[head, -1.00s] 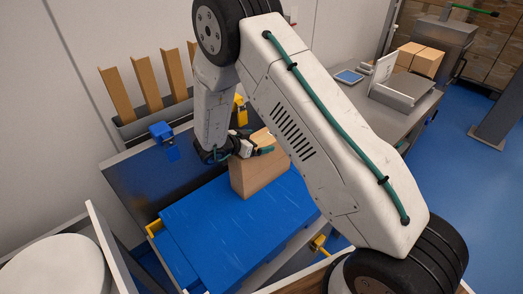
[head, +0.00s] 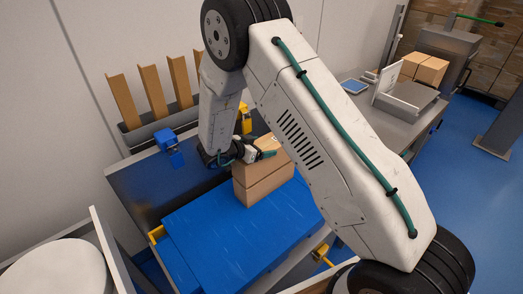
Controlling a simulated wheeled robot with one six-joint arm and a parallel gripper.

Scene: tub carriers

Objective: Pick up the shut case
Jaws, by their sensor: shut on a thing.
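A light brown cardboard case (head: 262,168) stands on the blue surface in the middle of the head view. A dark line runs across its sides, with a similar brown block (head: 266,189) directly below; I cannot tell whether there is a gap between them. My gripper (head: 260,154) is at the upper part of the case, shut on it. The fingertips are small in the picture, and my arm hides part of the case's top and right side.
The blue slab (head: 215,240) lies around the case's foot. A blue clamp-like part (head: 168,141) and upright brown corner strips (head: 150,88) stand behind left. A white round drum (head: 55,270) is at front left. A grey bench (head: 375,125) with cartons (head: 430,70) is at right.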

